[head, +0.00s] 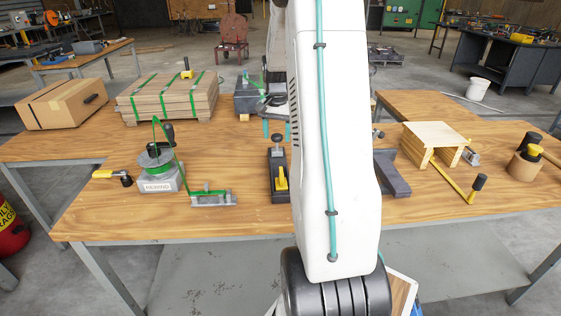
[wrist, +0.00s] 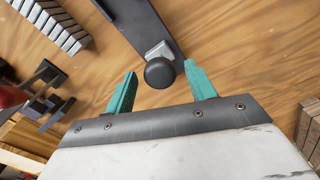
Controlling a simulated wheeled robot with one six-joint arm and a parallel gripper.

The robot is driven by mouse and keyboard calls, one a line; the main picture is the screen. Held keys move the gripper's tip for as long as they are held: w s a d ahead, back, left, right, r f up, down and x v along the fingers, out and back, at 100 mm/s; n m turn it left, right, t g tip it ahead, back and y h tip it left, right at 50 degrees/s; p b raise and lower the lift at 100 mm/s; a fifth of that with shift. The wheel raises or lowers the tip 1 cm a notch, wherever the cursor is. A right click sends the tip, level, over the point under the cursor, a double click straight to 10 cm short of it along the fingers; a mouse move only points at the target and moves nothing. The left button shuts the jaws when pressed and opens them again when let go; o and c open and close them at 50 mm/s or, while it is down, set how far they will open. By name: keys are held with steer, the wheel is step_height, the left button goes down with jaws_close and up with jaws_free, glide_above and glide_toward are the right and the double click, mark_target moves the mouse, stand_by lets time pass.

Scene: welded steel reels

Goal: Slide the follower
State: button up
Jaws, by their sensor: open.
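In the wrist view a black round knob (wrist: 160,72) sits on a small silver block (wrist: 160,50) at the end of a long dark bar (wrist: 143,22). I take this to be the follower, but no label shows. My gripper (wrist: 160,74) is open, with its two teal fingers on either side of the knob and gaps visible. Whether the fingers are level with the knob is unclear. In the head view my gripper (head: 277,128) is partly hidden by my white arm, its teal fingertips pointing down above the table.
A black clamp with a yellow lever (head: 279,170) stands in front of my gripper. A green-strapped reel (head: 158,160) is at left, strapped boards (head: 168,100) behind it. A dark angled block (head: 393,175) and wooden stand (head: 433,138) are at right. The table's front is mostly clear.

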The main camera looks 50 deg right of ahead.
mark_target(277, 135)
steer(key=shift+r, duration=3.5)
steer(key=s+a+r+n, duration=0.2)
steer(key=s+a+n, duration=0.2)
steer(key=a, duration=0.9)
steer(key=s+a+r+n+t, duration=0.1)
steer(key=s+a+r+n, duration=0.1)
steer(key=s+a+n, duration=0.3)
steer(key=s+a+r+n, duration=0.2)
steer(key=s+a+n, duration=0.3)
steer(key=s+a, duration=0.6)
steer(key=a, duration=1.1)
steer(key=shift+s, duration=0.3)
